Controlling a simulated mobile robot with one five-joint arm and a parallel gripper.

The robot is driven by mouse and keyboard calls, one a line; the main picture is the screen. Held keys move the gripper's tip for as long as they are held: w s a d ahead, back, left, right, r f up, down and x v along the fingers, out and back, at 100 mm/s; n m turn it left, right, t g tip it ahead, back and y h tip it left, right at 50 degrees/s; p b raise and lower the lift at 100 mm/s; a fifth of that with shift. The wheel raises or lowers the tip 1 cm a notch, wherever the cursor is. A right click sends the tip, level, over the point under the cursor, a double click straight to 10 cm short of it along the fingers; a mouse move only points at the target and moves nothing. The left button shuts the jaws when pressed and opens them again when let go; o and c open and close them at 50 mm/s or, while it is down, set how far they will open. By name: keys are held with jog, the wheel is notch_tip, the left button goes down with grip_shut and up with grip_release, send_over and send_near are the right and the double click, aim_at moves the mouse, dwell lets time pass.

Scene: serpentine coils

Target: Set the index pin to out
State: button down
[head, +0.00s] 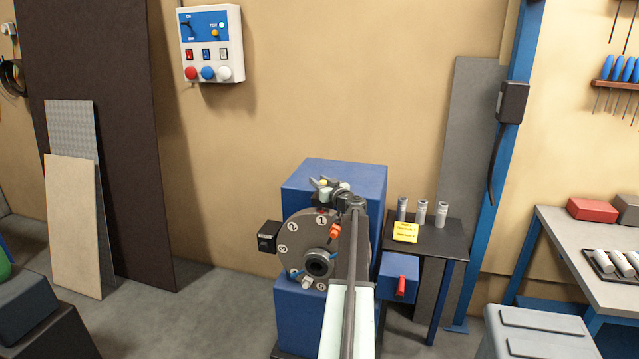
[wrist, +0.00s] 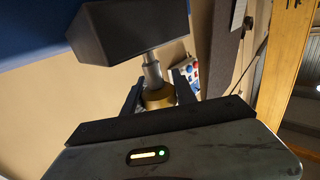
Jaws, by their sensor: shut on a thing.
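The index pin shows in the wrist view as a silver shaft with a brass-yellow knob (wrist: 157,98), coming out of a dark block (wrist: 125,32). A length of bare shaft shows between block and knob. My gripper (wrist: 159,90) has its two dark fingers on either side of the knob, shut on it. In the head view my gripper (head: 327,188) is at the top of the round numbered plate (head: 298,236), with a small yellow spot of the knob (head: 323,183) between its fingers. My arm hides the plate's right part.
The plate is on a blue machine (head: 345,176) with a dark hub (head: 318,263) and an orange piece (head: 335,231). A black box (head: 268,236) sticks out at left. A blue box with a red handle (head: 400,286) and a stand with three cylinders (head: 421,212) are at right.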

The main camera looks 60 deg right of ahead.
jog(key=shift+r+p, duration=0.4)
jog(key=shift+r, duration=0.5)
jog(key=shift+f, duration=0.15)
jog(key=c, duration=1)
grip_release()
jog(key=v, duration=0.7)
jog(key=shift+s+a, duration=0.2)
jog(key=shift+s, duration=0.15)
